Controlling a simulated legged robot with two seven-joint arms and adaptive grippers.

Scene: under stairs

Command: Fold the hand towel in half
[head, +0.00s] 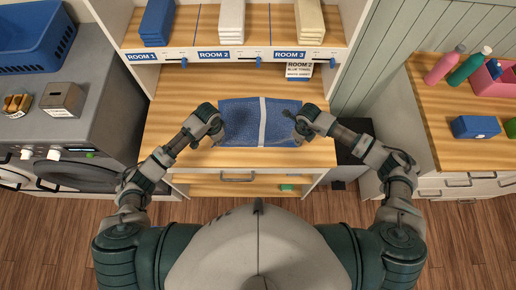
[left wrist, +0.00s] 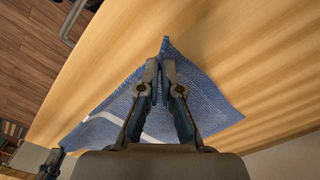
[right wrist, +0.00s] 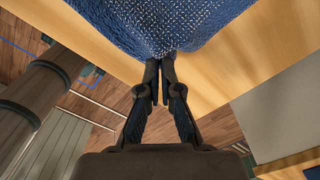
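My left gripper (head: 218,133) is at the towel's left side. In the left wrist view its fingers are closed on a raised bit of the towel (left wrist: 207,97). My right gripper (head: 299,130) is at the towel's right side. In the right wrist view its fingers are closed on the edge of the towel (right wrist: 165,25), beside the counter edge. The fingers partly hide both pinched spots.
Behind the counter (head: 180,100) is a shelf with folded blue (head: 158,22), white (head: 231,20) and cream towels (head: 309,20), labelled Room 1 to 3. A card (head: 299,70) stands below. Machines are at left; a side counter (head: 440,105) with bottles is at right.

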